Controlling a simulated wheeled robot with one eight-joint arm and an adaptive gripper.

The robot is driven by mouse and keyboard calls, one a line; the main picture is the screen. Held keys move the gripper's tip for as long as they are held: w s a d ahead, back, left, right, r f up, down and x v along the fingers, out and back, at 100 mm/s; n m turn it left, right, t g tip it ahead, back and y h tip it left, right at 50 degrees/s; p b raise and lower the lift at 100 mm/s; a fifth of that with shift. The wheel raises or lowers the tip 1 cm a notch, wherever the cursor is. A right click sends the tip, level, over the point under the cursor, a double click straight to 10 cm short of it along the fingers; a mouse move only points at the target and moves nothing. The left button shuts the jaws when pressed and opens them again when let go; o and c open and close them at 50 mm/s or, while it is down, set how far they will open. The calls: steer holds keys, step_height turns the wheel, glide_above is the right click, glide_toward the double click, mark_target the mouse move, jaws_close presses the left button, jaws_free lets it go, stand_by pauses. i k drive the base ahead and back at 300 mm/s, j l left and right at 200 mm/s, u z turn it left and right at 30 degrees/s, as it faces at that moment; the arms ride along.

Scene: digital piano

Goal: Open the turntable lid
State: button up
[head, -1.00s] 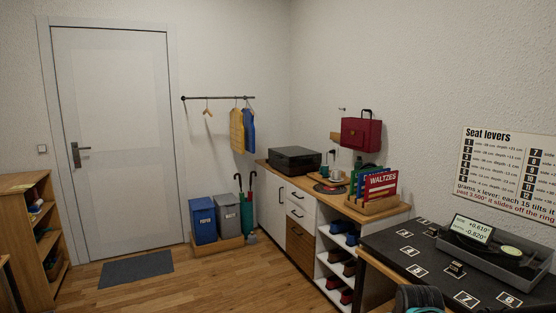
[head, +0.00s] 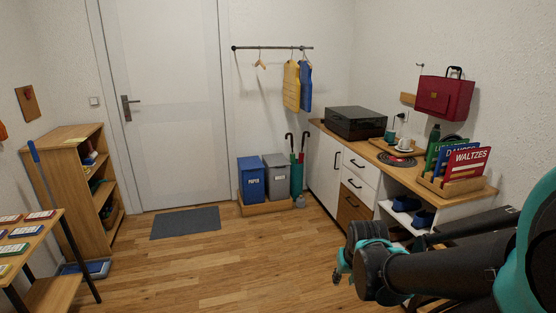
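The turntable is a black box with a dark flat lid (head: 357,115), and it stands at the far left end of the cabinet top. Its lid looks shut. My arm reaches in from the lower right, black with teal parts. What looks like my gripper (head: 342,268) is at the arm's left end, over the floor in front of the cabinet, well short of the turntable and apart from it. Its fingers are small and partly hidden by the arm, so I cannot tell whether they are open.
The white cabinet (head: 326,158) has a wooden top. A record (head: 397,159), a cup (head: 404,143) and a rack of music books (head: 466,164) stand right of the turntable. Bins (head: 251,180) and umbrellas (head: 298,170) stand left of the cabinet. The middle floor is clear.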

mark_target(342, 116)
steer(key=i+j+u, duration=0.1)
steer(key=i+u, duration=0.35)
steer(key=i, duration=1.4)
